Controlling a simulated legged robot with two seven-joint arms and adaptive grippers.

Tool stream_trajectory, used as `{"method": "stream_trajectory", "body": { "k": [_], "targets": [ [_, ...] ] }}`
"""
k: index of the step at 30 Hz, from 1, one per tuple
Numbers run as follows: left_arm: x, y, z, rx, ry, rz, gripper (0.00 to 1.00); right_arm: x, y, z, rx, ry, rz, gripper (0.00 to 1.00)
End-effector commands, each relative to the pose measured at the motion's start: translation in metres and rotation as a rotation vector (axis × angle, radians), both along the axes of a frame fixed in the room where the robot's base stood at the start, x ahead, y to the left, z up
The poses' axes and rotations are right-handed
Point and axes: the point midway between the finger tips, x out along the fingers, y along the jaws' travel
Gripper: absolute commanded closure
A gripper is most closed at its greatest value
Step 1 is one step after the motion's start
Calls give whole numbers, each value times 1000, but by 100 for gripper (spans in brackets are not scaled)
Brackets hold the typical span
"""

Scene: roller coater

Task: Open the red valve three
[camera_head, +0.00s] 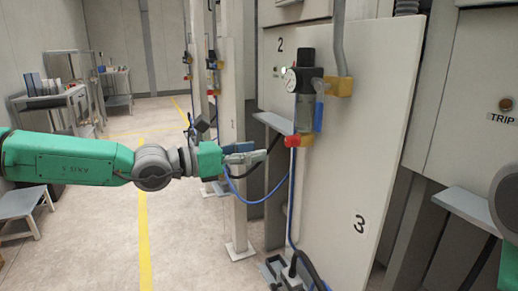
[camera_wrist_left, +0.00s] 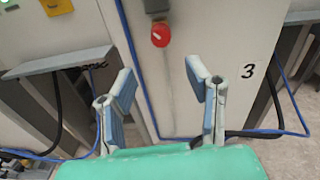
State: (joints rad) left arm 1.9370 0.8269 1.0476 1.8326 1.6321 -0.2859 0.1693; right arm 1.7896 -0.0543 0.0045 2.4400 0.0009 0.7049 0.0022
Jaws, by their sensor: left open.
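The red valve (camera_head: 292,141) is a small round knob low on the pressure regulator (camera_head: 306,98), on the white panel marked 3. In the left wrist view the red valve (camera_wrist_left: 161,37) shows a pale line across its face. My left gripper (camera_head: 258,157) points at the panel, just left of and slightly below the valve. In the left wrist view its open, empty fingers (camera_wrist_left: 160,77) stand apart, with the valve beyond and between them, not touched. My right gripper is out of view; only part of my right arm shows at the right edge.
A blue hose (camera_head: 291,205) hangs below the valve and loops under my left gripper. A grey shelf (camera_head: 273,122) juts out behind the gripper. Another grey shelf (camera_head: 475,207) stands at the right, below a TRIP light (camera_head: 506,104).

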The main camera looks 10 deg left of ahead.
Motion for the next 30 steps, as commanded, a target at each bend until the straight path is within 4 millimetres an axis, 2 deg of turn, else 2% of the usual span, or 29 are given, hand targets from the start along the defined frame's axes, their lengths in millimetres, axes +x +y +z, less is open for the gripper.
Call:
{"method": "stream_trajectory", "body": {
  "k": [4, 8, 12, 16, 20, 24, 27, 30],
  "targets": [
    [-8, -6, -27, 206, -61, -50, 56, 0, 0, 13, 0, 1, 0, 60],
    [-15, -1, -73, 554, -186, -117, 56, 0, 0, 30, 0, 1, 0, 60],
    [-11, 26, -114, 953, -367, -173, 56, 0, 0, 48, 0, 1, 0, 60],
    [3, 59, -129, 1297, -580, -201, 56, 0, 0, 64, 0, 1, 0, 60],
    [22, 86, -120, 1599, -840, -209, 56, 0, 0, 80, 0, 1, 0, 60],
    [37, 98, -90, 1853, -1182, -191, 56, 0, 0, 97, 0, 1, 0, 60],
    [40, 94, -62, 1974, -1466, -164, 56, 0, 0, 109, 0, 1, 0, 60],
    [33, 80, -34, 2027, -1774, -129, 56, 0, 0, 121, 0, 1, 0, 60]
  ]
}}
